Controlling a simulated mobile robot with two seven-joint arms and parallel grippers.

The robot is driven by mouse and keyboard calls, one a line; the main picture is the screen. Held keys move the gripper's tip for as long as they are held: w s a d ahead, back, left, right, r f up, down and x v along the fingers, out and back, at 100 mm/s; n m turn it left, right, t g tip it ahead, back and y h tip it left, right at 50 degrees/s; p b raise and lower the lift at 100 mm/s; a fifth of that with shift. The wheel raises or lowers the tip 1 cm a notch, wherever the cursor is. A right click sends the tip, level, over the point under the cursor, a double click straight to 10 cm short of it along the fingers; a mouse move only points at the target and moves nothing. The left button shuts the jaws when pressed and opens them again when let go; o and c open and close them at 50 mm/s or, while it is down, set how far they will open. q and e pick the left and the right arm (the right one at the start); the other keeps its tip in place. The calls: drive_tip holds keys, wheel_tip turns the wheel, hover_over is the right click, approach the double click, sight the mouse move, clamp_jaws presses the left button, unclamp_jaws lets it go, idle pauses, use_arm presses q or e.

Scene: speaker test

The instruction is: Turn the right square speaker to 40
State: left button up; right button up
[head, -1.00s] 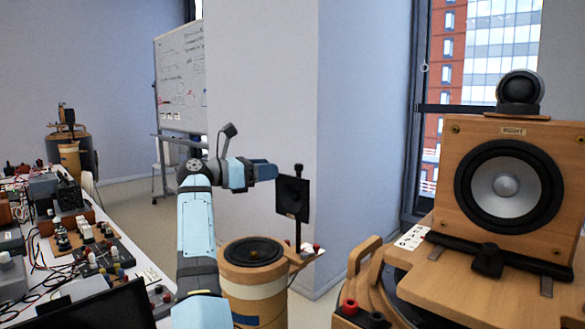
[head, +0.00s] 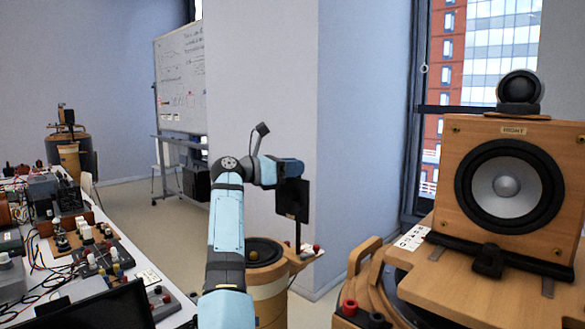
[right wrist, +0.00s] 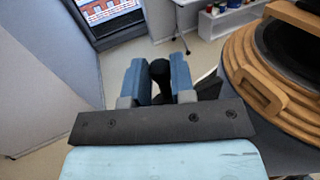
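The right square speaker (head: 455,195) is a wooden box with a round black-and-grey cone, a label reading "RIGHT" and a dark ball on top. It stands on a wooden board over a stepped round wooden base (head: 372,275) with a raised handle. The stepped rings and a handle show at the right of the right wrist view (right wrist: 262,88). My right gripper (head: 290,170) is well left of the speaker, in front of the top of a thin dark stand. Its blue fingers (right wrist: 160,80) are apart, with a dark knob showing between them; contact is unclear. My left gripper is out of view.
A small black panel (head: 293,201) hangs on the stand beside a wooden drum (head: 268,290). A card with marks (head: 412,238) and red and black knobs (head: 350,306) lie near the speaker's base. A cluttered bench (head: 150,278) is at left; a wall corner stands behind.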

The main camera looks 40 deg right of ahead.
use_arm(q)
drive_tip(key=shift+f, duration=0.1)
use_arm(e)
drive_tip(key=shift+g, duration=0.3)
clamp_jaws()
drive_tip(key=shift+w+m+g+y, duration=0.15)
drive_tip(key=shift+m+g+y, duration=0.25)
drive_tip(key=shift+m+g, duration=0.3)
drive_tip(key=m+g+y, duration=0.1)
drive_tip(key=g, duration=0.1)
drive_tip(key=m+g+y, duration=0.1)
drive_tip(key=m+g, duration=0.1)
drive_tip(key=shift+w+d+y+b, duration=0.2)
drive_tip(key=shift+y+b, duration=0.1)
drive_tip(key=shift+b, duration=0.1)
drive_tip(key=shift+w+m+g+y+b, duration=0.1)
drive_tip(key=shift+m+g+y+b, duration=0.3)
drive_tip(key=shift+m+g+y, duration=0.6)
use_arm(q)
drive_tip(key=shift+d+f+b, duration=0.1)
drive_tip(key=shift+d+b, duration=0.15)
drive_tip(key=shift+b, duration=0.3)
use_arm(e)
drive_tip(key=shift+d+m+g+y, duration=0.15)
drive_tip(key=shift+m+g+y, duration=0.5)
drive_tip(key=shift+y, duration=0.25)
drive_tip(key=o, duration=0.9)
unclamp_jaws()
